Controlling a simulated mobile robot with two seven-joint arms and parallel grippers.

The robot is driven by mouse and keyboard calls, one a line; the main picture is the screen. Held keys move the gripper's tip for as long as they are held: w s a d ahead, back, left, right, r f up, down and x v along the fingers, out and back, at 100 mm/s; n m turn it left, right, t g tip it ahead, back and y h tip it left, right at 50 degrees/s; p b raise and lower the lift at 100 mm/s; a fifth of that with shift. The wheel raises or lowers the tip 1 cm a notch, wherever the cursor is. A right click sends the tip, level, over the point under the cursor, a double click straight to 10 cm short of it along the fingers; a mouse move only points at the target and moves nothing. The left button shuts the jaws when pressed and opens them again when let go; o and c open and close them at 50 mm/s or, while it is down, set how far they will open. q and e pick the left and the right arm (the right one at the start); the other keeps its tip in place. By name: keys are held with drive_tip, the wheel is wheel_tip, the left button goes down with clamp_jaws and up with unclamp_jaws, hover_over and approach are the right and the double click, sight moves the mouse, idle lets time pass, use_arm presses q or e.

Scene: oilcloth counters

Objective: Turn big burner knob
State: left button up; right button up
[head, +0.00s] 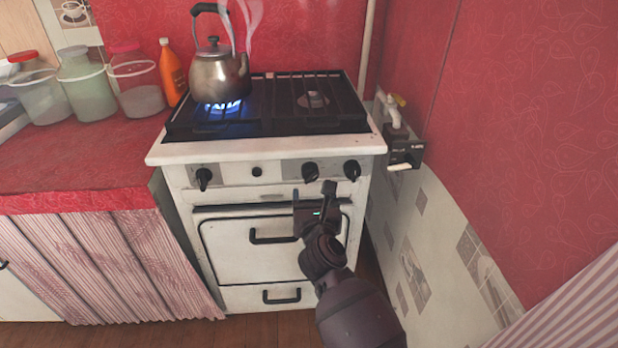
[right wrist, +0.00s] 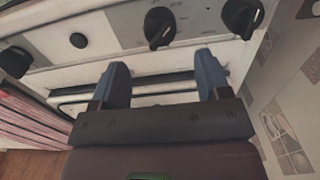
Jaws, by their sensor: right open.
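The white stove's front panel carries black knobs: a left knob (head: 203,178), a middle-right knob (head: 310,171) and a far-right knob (head: 352,169). I cannot tell from the pictures which one is the big burner's. My right gripper (head: 312,193) is open and empty, just below and in front of the middle-right knob. In the right wrist view its two fingers (right wrist: 161,66) are spread apart, with the middle-right knob (right wrist: 160,27) ahead between their lines, apart from them. The far-right knob (right wrist: 242,16) is beyond the right finger. My left gripper is not in view.
A kettle (head: 220,75) steams over a lit blue flame (head: 222,106) on the left burner. The oven handle (head: 272,238) sticks out below the panel. A tiled wall (head: 420,220) stands close on the right, with a gas tap (head: 396,118).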

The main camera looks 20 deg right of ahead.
sight(311, 180)
drive_tip(key=shift+b+x, duration=0.7)
drive_tip(key=shift+x, duration=2.95)
drive_tip(key=shift+f, duration=0.1)
drive_tip(key=c, duration=0.9)
